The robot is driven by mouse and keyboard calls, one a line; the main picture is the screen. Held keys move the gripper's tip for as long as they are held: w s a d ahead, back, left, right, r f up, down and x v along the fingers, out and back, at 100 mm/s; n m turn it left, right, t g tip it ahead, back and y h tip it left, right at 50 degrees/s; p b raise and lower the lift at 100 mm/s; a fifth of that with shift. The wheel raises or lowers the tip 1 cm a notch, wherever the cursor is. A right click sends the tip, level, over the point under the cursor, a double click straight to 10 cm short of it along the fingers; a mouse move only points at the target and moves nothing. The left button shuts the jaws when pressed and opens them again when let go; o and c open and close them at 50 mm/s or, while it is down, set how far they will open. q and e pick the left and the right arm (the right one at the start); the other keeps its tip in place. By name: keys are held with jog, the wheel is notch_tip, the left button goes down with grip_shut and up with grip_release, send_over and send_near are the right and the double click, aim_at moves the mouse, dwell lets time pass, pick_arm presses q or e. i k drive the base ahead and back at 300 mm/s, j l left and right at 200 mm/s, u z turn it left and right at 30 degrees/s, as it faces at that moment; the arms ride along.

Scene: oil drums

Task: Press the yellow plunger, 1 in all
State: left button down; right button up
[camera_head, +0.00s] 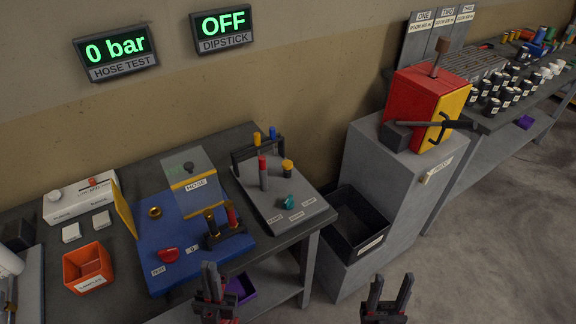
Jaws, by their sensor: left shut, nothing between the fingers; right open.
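A grey board (262,205) stands on the workbench. On its right side is a short yellow-topped piece (287,165) on a dark stem, which looks like the yellow plunger. A taller red-topped cylinder (263,172) stands left of it and a teal knob (287,200) lies in front. My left gripper (210,270) is shut and empty at the bottom, in front of the bench. My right gripper (393,285) is open and empty, further right over the floor. Neither touches the board.
A blue board (185,265) with a clear HOSE box (195,188) lies left of the grey board. An orange bin (88,268) is further left. A black bin (355,222) and a grey cabinet (390,200) with a red-yellow machine (425,100) stand right. Wall displays read 0 bar and OFF.

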aim_at(287, 164)
jog(key=i+l+u, duration=0.25)
jog(key=i+l, duration=0.15)
jog(key=l, duration=0.25)
jog(key=i+l+u, duration=0.15)
jog(key=l, duration=0.25)
jog(key=i+l+u, duration=0.25)
jog(key=l, duration=0.5)
jog(key=i, duration=0.1)
